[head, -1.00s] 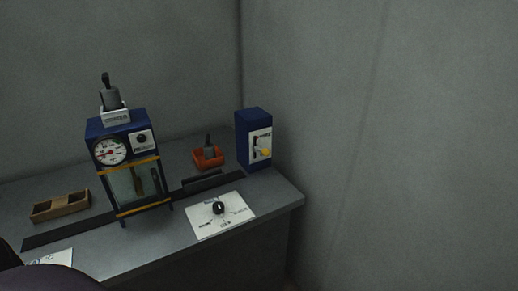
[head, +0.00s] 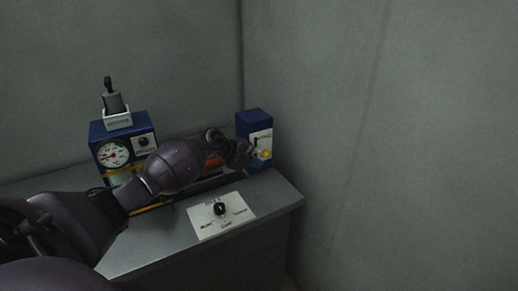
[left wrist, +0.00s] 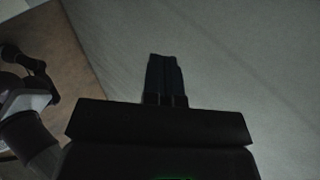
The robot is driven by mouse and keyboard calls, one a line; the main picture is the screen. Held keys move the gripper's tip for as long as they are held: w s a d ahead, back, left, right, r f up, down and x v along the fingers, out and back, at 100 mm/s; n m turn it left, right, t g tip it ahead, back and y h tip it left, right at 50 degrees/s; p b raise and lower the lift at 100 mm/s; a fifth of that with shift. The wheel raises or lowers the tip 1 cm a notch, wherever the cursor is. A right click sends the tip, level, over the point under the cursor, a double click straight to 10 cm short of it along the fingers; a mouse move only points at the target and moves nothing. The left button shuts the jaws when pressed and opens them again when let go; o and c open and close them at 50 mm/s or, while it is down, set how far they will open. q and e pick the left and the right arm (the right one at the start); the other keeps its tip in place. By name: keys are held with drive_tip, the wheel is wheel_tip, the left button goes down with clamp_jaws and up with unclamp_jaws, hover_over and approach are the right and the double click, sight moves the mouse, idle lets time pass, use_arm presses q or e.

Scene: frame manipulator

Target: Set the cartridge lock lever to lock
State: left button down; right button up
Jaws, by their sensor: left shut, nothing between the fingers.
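A dark blue box (head: 254,124) stands at the bench's back right corner. A grey cartridge-like part (head: 113,103) stands upright in a white holder on the blue gauge unit (head: 120,131). My right gripper is not in view.
A white plate (head: 238,223) with a black knob (head: 220,209) lies on the bench front. Grey walls close the back and right. The bench (head: 150,243) is clear at front left of the plate.

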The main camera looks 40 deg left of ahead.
use_arm(q)
drive_tip(key=w+a+r+g+y, duration=0.1)
drive_tip(key=w+a+r+y, duration=0.1)
drive_tip(key=a+r+y, duration=0.2)
drive_tip(key=a+r, duration=0.3)
drive_tip(key=a, duration=0.3)
drive_tip(key=shift+a+r+n+g, duration=0.15)
drive_tip(key=shift+r+n+g, duration=0.05)
drive_tip(key=shift+n+g, duration=0.2)
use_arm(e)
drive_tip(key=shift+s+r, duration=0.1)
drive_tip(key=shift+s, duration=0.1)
